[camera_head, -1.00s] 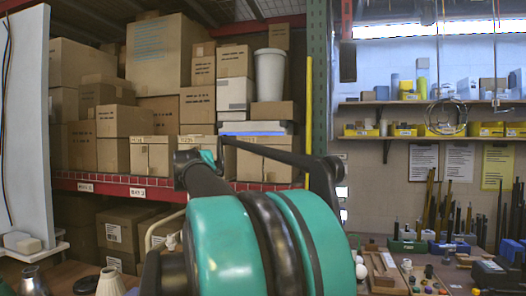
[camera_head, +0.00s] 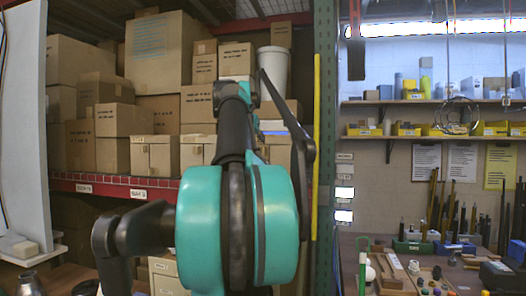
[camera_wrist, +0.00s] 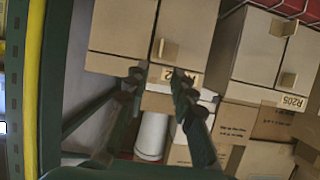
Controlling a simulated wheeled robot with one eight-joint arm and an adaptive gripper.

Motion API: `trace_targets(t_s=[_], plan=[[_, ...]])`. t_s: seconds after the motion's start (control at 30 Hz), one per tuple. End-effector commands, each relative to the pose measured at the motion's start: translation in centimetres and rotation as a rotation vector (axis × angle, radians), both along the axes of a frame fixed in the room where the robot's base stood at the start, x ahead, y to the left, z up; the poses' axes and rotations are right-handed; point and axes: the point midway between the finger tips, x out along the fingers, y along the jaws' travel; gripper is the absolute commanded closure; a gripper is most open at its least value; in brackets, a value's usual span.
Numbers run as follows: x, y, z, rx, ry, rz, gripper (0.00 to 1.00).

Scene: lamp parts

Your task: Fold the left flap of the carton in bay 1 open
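In the wrist view, which is upside down, a brown carton (camera_wrist: 124,28) with two front flaps and a small tab (camera_wrist: 165,49) lies ahead of my gripper (camera_wrist: 156,77). Its flaps look shut. My gripper is open and empty, its two fingers apart near the carton's label edge; I cannot tell whether they touch it. A second flapped carton (camera_wrist: 263,50) with an R205 label stands to the right there. In the head view, flapped cartons (camera_head: 152,155) stand along the shelf front; my arm hides part of the right one. I cannot read which carton is bay 1.
The red shelf edge (camera_head: 110,184) carries small bay labels. Stacked boxes (camera_head: 160,55) and a white tub (camera_head: 273,70) stand above the cartons. A yellow pole (camera_head: 316,150) and a green upright (camera_head: 326,120) stand at the right. A cluttered workbench (camera_head: 420,272) is further right.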

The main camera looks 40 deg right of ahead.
Motion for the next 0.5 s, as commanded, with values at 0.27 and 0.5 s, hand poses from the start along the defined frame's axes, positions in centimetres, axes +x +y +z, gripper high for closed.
trace_targets(t_s=[0.27,0.5], plan=[[3.4,-4.0,-2.2,0.0,0.0,-0.001,0.75],[5.8,-6.8,-3.7,0.0,0.0,0.0,0.75]])
